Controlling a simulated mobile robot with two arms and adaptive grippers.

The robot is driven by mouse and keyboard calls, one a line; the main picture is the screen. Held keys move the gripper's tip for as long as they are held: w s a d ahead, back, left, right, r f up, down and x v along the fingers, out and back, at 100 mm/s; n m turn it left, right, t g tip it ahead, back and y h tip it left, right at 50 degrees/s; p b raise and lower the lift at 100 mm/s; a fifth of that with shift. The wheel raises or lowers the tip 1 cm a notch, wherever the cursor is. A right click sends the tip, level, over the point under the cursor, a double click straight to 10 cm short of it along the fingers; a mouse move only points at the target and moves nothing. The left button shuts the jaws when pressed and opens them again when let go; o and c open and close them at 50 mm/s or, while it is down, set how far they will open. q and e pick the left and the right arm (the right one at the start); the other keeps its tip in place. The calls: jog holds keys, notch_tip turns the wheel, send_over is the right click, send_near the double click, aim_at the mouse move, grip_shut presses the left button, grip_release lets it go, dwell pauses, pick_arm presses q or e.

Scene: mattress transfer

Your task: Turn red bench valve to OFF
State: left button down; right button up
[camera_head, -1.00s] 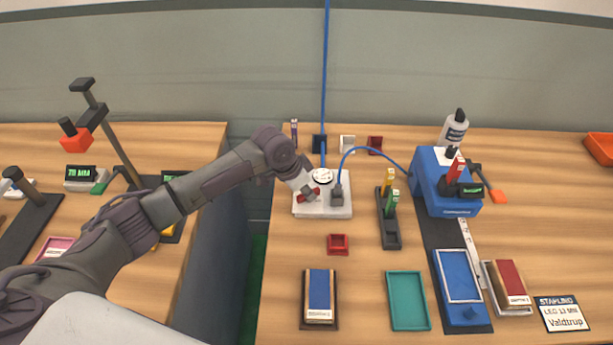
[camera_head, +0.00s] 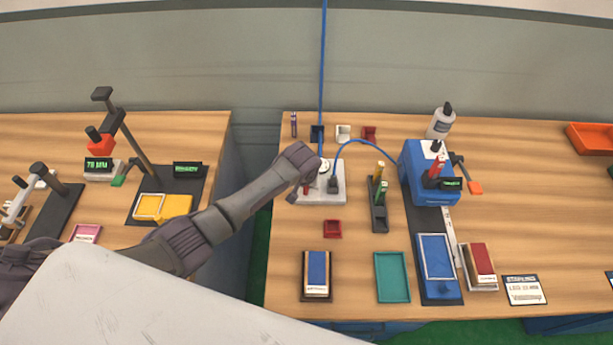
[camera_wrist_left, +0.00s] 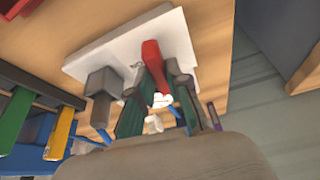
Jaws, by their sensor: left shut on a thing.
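The red valve handle (camera_wrist_left: 153,66) stands on a white base plate (camera_wrist_left: 100,56) in the left wrist view. The plate also lies on the right-hand bench in the head view (camera_head: 333,194), with a round gauge and a grey block on it. My left gripper (camera_wrist_left: 160,84) is shut on the red handle, one dark finger on each side of it. In the head view my left gripper (camera_head: 301,188) is at the plate's left side, and a small part of the red handle shows there. My forearm and hand hide part of the plate. My right gripper is not in view.
A blue hose (camera_head: 323,80) runs up from the plate, and another loops to the blue machine (camera_head: 428,172). A pen holder (camera_head: 379,218) stands close to the plate's right. A small red tray (camera_head: 332,229) lies in front. A gap separates the two benches.

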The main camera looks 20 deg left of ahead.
pick_arm(q)
jog(key=shift+d+r+n+y+p, duration=0.1)
jog(key=shift+n+y+p, duration=0.2)
jog(key=shift+n, duration=0.5)
jog(key=shift+w, duration=0.1)
jog(key=c, duration=1.1)
grip_release()
jog(key=v, duration=1.2)
